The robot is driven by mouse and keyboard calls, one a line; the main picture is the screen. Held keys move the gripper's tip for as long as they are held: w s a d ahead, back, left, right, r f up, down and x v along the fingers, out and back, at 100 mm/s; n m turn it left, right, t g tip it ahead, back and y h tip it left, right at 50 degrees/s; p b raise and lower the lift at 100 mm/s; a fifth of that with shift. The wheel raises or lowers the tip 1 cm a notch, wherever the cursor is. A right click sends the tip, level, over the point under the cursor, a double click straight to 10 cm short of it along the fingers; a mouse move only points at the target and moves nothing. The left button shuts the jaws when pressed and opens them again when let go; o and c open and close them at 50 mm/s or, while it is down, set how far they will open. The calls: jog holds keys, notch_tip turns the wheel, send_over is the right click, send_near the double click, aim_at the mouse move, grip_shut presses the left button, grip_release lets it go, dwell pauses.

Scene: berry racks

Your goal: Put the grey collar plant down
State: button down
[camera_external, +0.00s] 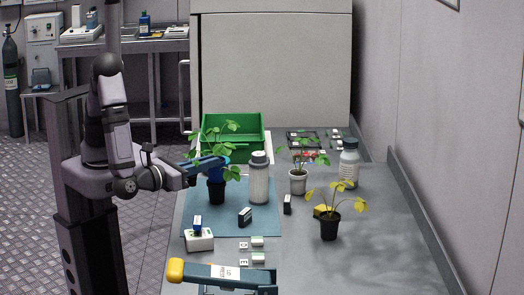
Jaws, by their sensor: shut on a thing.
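My gripper (207,166) reaches in from the left and is shut on a green leafy plant in a dark pot (216,191). The plant is upright, with leaves above and around the blue fingers. The fingers hide the top of the pot, so I cannot make out a grey collar. The pot is over the blue mat (194,222), just left of a white bottle with a grey cap (259,180). I cannot tell whether its base touches the mat.
A green crate (250,151) stands behind. A white-potted plant (297,183), a yellow-leaved plant in a black pot (329,227) and a second bottle (349,166) stand to the right. A white block (199,241) and dark block (245,216) are in front.

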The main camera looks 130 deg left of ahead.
jog(key=shift+w, duration=0.1)
jog(key=w+a+f+n+g, duration=0.1)
jog(key=w+a, duration=0.6)
jog(key=w, duration=0.2)
jog(key=w+a+f+g+b, duration=0.1)
jog(key=w+a+f, duration=0.1)
jog(key=w+a, duration=0.5)
jog(key=w, duration=0.3)
jog(key=shift+a+n+g, duration=0.2)
jog(key=shift+n+g, duration=0.2)
jog(key=shift+f, duration=0.15)
jog(key=shift+f+b, duration=2.2)
jog(key=shift+f, duration=1.15)
jog(key=shift+f+b, duration=0.35)
jog(key=shift+f, duration=0.1)
jog(key=c, duration=1.7)
grip_release()
jog(key=shift+c, duration=0.2)
